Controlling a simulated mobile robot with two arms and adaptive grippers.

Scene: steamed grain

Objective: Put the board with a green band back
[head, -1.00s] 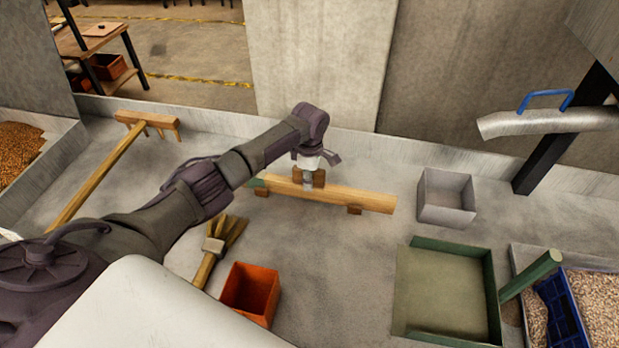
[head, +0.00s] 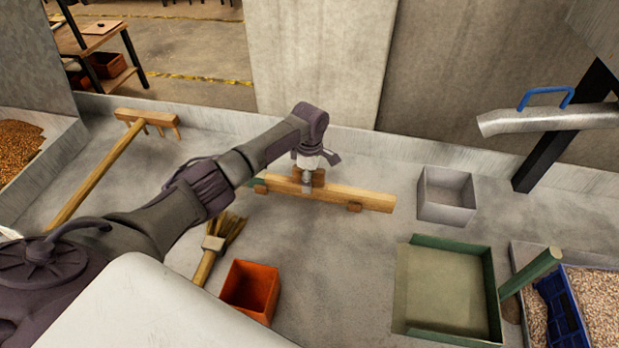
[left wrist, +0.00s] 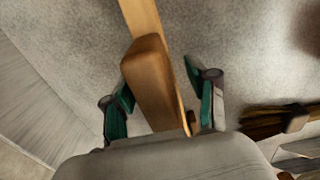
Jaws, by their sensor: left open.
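A wooden grip block (head: 318,178) stands on the board. My left gripper (head: 308,186) is at this grip block. In the left wrist view the open fingers of my left gripper (left wrist: 163,105) stand on either side of the grip block (left wrist: 150,75), with gaps between. The board (left wrist: 143,18) runs up beyond it there. The green band is not clear in the wrist view. My right gripper is not in view.
A grey metal box (head: 446,196) stands right of the board, a green tray (head: 398,295) below it. An orange bin (head: 249,288) and a brush (head: 216,243) lie nearer. A wooden rake (head: 95,175) lies left. A metal chute (head: 545,122) juts in at right.

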